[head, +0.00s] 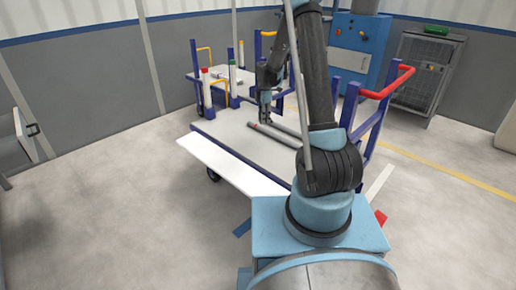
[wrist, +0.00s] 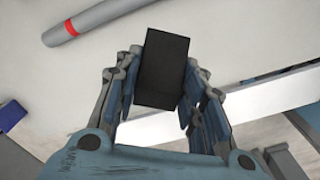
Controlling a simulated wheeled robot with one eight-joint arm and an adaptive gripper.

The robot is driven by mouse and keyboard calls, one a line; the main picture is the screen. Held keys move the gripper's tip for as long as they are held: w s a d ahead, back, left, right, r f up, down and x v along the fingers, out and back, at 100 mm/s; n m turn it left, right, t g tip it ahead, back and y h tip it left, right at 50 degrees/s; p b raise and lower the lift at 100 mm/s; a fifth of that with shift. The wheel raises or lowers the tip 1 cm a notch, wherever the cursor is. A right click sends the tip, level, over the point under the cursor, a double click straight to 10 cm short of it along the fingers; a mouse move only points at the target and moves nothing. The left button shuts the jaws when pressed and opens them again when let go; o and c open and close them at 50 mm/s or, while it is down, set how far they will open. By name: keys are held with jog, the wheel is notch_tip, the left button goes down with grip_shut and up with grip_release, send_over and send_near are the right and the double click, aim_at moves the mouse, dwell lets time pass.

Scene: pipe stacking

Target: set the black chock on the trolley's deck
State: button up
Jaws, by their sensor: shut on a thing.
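The black chock (wrist: 165,69) is a dark block between the fingers of my gripper (wrist: 162,85) in the wrist view. My gripper is shut on it, with a finger on each side. The trolley's deck (head: 230,135) is a pale flat board with blue posts, and my gripper (head: 268,122) is over it in the head view. The deck also shows behind the chock in the wrist view (wrist: 225,55). I cannot tell whether the chock touches the deck. The chock is too small to make out in the head view.
A grey pipe with a red band (wrist: 90,22) lies on the deck close to the chock, and pipes show there in the head view (head: 275,137). A second trolley (head: 222,74) stands behind. A red-handled blue frame (head: 388,84) is at the right. The deck's left part is clear.

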aim_at(258, 146)
jog(key=shift+s+a+f+n, duration=0.5)
jog(key=shift+f+n, duration=0.6)
jog(key=shift+f, duration=1.2)
jog(key=shift+s+a+f+n, duration=0.35)
jog(key=shift+a+f+n, duration=0.55)
jog(key=shift+f, duration=1.45)
jog(key=shift+s+a+f+n, duration=0.35)
jog(key=shift+f+n, duration=0.95)
jog(key=shift+f, duration=1)
jog(key=o, duration=1.1)
